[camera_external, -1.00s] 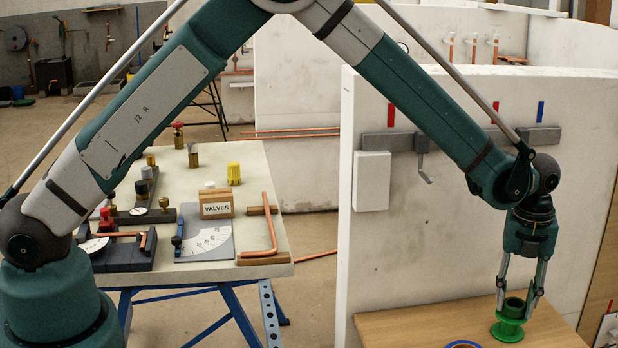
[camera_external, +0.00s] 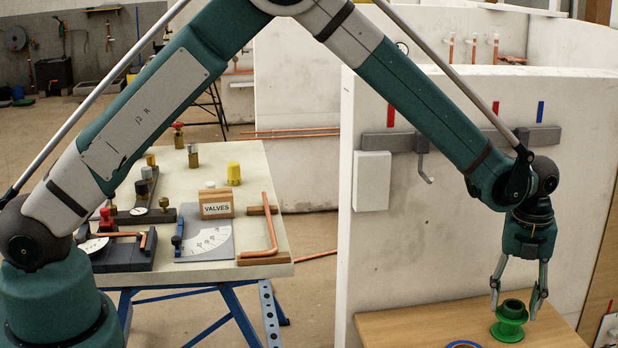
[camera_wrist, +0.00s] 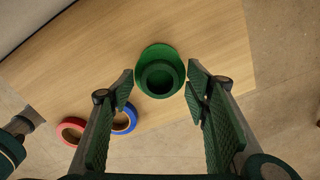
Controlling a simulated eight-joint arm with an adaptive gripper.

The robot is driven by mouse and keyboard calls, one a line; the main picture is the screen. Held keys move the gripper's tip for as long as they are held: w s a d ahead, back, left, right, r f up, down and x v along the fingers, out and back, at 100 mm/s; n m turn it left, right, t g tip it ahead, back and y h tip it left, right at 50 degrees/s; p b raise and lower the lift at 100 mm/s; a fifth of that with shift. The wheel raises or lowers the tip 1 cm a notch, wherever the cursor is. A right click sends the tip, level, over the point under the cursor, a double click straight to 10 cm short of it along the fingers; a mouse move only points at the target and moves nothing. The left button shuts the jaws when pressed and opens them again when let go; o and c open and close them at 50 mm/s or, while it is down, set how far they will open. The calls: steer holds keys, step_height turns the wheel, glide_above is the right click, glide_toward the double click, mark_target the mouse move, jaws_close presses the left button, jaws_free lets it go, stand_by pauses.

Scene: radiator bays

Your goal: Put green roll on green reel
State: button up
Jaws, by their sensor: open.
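The green roll (camera_external: 513,307) is a darker green ring sitting on top of the brighter green reel (camera_external: 507,331), which stands upright on the wooden bench top. In the wrist view the roll (camera_wrist: 159,78) lies over the reel's wide flange (camera_wrist: 158,50), looking roughly centred. I cannot tell whether the roll is fully seated. My gripper (camera_external: 516,311) is open, pointing down, with one finger on either side of the roll. In the wrist view my gripper (camera_wrist: 160,82) shows gaps between its fingertips and the roll.
A blue ring (camera_wrist: 124,119) and a red ring (camera_wrist: 71,131) lie on the wooden bench (camera_external: 420,327), left of the reel. The white panel (camera_external: 420,240) with a hook rail (camera_external: 460,140) stands behind the bench. A valve table (camera_external: 240,200) is at left.

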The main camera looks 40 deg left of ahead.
mark_target(507, 300)
steer(key=shift+r, duration=0.15)
steer(key=shift+r, duration=3.75)
